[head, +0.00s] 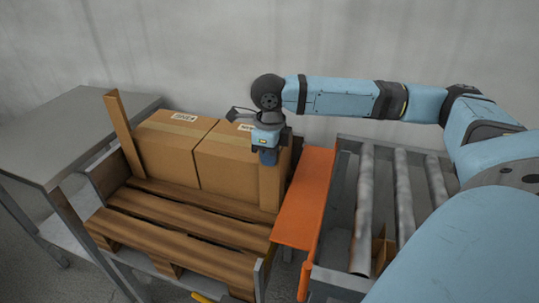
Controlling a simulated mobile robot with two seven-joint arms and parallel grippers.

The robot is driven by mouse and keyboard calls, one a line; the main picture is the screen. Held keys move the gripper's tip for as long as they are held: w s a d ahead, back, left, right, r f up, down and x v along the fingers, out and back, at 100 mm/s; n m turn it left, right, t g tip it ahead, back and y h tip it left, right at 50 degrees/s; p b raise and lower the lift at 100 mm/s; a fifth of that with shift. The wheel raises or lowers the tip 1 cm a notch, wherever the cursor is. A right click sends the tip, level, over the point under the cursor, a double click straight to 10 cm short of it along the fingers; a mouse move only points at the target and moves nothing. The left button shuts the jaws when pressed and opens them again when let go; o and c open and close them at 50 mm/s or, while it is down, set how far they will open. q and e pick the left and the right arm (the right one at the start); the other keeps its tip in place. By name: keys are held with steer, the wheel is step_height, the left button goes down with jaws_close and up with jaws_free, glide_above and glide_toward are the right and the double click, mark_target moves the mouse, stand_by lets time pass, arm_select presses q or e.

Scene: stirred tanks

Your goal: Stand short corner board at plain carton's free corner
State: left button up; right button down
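Two brown cartons stand side by side on a slatted wooden pallet (185,216). The left carton (170,155) has a tall corner board (123,133) at its left front corner, leaning a little left and rising above the carton. The right carton (226,166) has a shorter corner board (270,190) upright at its right front corner. My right gripper (268,157) points down at the top of this short board and appears shut on it; its fingers hide the board's top end. Whether the board touches the carton is hard to tell. My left gripper is not in view.
An orange plate (304,200) lies right of the pallet, beside a roller conveyor (363,215). A grey metal table (65,135) stands at the left. A grey wall is close behind the cartons. The pallet's front slats are bare.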

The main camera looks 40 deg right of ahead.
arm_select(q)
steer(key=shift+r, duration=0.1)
arm_select(e)
steer(key=shift+f, duration=0.1)
steer(key=c, duration=1.3)
jaws_free()
step_height(320, 180, up, 6)
steer(key=p, duration=0.2)
steer(key=shift+f+p, duration=0.25)
steer(key=shift+p, duration=0.15)
step_height(320, 180, up, 6)
steer(key=shift+f+p, duration=0.1)
steer(key=shift+p, duration=1.1)
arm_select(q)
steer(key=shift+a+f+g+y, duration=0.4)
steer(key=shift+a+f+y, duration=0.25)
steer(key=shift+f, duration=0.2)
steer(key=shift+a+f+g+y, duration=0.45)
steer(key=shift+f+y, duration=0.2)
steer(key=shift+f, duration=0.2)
arm_select(e)
steer(key=shift+r, duration=0.45)
